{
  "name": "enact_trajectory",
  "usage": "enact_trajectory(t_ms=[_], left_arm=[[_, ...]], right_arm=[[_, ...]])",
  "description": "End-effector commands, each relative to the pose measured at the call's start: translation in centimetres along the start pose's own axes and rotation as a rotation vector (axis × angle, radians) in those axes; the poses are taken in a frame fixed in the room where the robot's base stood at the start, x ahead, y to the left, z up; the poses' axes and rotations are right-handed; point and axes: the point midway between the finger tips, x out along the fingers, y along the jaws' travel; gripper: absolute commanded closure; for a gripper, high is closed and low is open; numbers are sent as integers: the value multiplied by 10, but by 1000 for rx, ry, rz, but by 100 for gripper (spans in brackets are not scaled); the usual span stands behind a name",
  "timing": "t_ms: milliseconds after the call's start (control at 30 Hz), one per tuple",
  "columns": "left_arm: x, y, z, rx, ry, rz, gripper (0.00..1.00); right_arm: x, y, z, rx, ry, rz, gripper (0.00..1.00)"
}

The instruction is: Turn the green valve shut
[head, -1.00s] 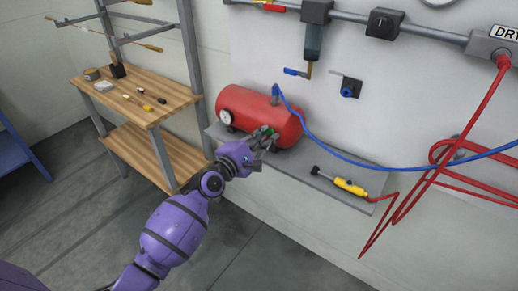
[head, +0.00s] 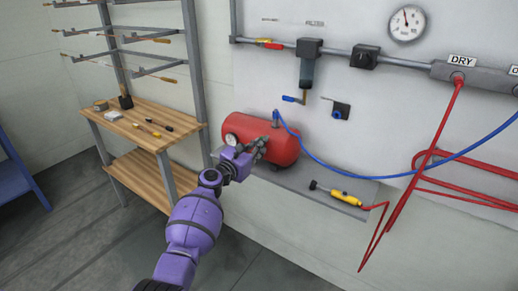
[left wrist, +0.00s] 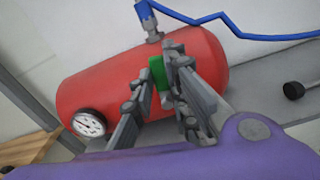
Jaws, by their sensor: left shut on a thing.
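The green valve (left wrist: 157,72) sits on the front of the red air tank (head: 248,143), which also shows in the left wrist view (left wrist: 95,85). My left gripper (head: 262,146) reaches the tank's front from below. In the left wrist view my left gripper's dark fingers (left wrist: 162,85) are shut on the valve, one on each side, covering part of it. In the head view the fingers hide the valve. My right gripper is in neither view.
A blue hose (head: 335,168) rises from the tank's top fitting. A yellow tool (head: 343,197) with a red hose lies on the grey shelf (head: 300,188) to the right. A wooden bench (head: 135,128) with small items stands at left. A pipe with a gauge runs above.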

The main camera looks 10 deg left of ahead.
Motion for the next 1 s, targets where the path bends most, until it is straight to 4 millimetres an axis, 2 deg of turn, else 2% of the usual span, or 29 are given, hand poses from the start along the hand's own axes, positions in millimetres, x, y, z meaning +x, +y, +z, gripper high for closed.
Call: enact_trajectory(t_ms=[333,900,933,1000], left_arm=[[0,8,0,-152,1,1,100],[0,9,-3,-184,2,1,100],[0,8,-3,-184,2,1,83],[0,9,-3,-184,2,1,74]], right_arm=[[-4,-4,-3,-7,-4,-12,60],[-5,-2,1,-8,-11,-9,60],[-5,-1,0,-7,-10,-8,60],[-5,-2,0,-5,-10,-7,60]])
